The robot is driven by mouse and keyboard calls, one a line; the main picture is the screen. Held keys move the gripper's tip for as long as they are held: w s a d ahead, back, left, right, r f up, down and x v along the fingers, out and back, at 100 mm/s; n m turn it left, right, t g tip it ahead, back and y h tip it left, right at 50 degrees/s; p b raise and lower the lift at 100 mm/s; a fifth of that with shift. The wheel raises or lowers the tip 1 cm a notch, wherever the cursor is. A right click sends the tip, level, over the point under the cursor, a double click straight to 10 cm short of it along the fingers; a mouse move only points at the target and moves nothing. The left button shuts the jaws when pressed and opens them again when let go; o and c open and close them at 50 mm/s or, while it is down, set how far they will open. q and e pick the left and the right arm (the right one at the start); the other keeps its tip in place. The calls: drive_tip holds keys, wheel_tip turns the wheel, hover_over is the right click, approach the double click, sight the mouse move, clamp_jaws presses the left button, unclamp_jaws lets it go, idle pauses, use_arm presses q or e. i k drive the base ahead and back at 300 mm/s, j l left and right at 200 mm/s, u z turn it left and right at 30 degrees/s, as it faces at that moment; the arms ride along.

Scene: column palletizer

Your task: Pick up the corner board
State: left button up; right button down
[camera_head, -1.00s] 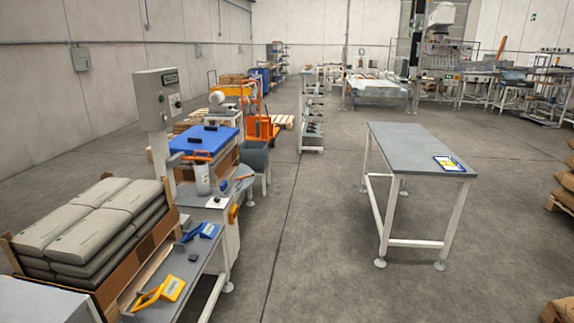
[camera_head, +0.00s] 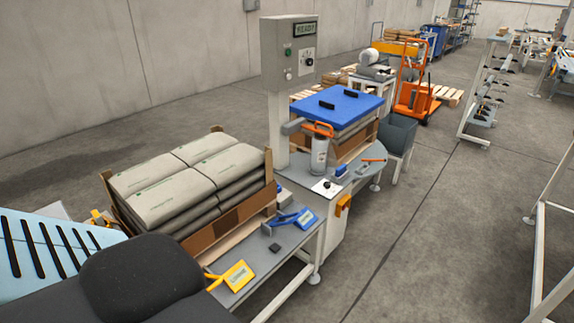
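A stack of grey-beige bags (camera_head: 185,180) sits behind low brown cardboard walls (camera_head: 228,226) at the left. An upright brown strip (camera_head: 268,166) stands at the stack's right corner and looks like a corner board. Another brown piece shows at the back corner (camera_head: 216,130). I cannot tell for sure which piece is the task's corner board. Neither of my grippers shows in the head view.
A grey bench (camera_head: 285,245) holds a yellow-handled tool (camera_head: 236,275) and a blue tool (camera_head: 291,220). Behind stand a control post (camera_head: 288,60) and a second stack under a blue cover (camera_head: 337,104).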

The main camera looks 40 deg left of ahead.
sight(266, 174)
drive_tip(key=i+u, duration=0.2)
drive_tip(key=i, duration=0.45)
drive_tip(key=i+l+u, duration=0.2)
drive_tip(key=i, duration=0.4)
drive_tip(key=i+u, duration=0.35)
drive_tip(key=u, duration=0.15)
drive_tip(key=i+l+u, duration=0.3)
drive_tip(key=u, duration=0.15)
drive_tip(key=i+l+u, duration=0.3)
drive_tip(key=u, duration=0.2)
drive_tip(key=i+l+u, duration=0.25)
drive_tip(key=l+u, duration=0.2)
